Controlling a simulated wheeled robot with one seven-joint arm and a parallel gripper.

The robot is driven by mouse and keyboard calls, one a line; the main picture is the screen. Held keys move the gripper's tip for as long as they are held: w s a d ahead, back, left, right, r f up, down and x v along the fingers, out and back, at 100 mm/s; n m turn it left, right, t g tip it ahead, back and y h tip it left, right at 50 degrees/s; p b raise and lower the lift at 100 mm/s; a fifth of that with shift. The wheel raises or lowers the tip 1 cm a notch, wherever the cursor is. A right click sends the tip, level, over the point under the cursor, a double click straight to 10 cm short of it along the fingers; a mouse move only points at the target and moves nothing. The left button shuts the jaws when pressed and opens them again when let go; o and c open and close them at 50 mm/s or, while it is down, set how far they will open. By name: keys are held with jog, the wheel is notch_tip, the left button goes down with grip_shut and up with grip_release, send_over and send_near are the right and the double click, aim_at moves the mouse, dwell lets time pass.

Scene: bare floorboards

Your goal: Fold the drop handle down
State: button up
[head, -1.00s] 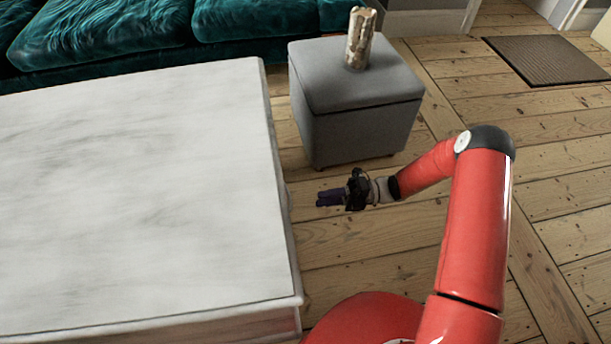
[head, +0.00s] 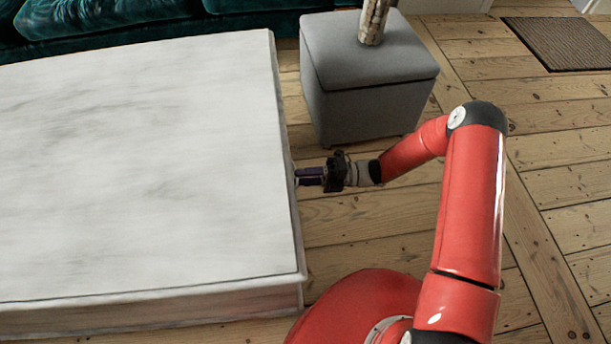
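The white marbled block (head: 150,165), low and table-like, fills the left of the head view. Its right side face is seen at a steep angle. The drop handle is not clearly visible; only a tiny pale bit shows by the fingertips at the block's side. Whether the fingers are apart or hold anything is too small to tell.
A grey upholstered cube stool (head: 365,75) with a pale, bark-like cylinder (head: 374,20) on it stands behind my gripper. A teal sofa (head: 110,18) is at the back left. A brown mat (head: 562,44) lies at the back right. Floorboards to the right are bare.

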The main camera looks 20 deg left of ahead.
grip_shut()
jog(key=shift+s+a+f+g+y+b, duration=0.3)
jog(key=shift+a+g+y, duration=0.2)
jog(key=shift+y, duration=0.45)
jog(key=shift+s+a+f+g+y+b, duration=0.15)
jog(key=shift+a+f+g+y+b, duration=0.3)
jog(key=shift+y, duration=0.5)
grip_release()
jog(key=shift+d+r, duration=0.1)
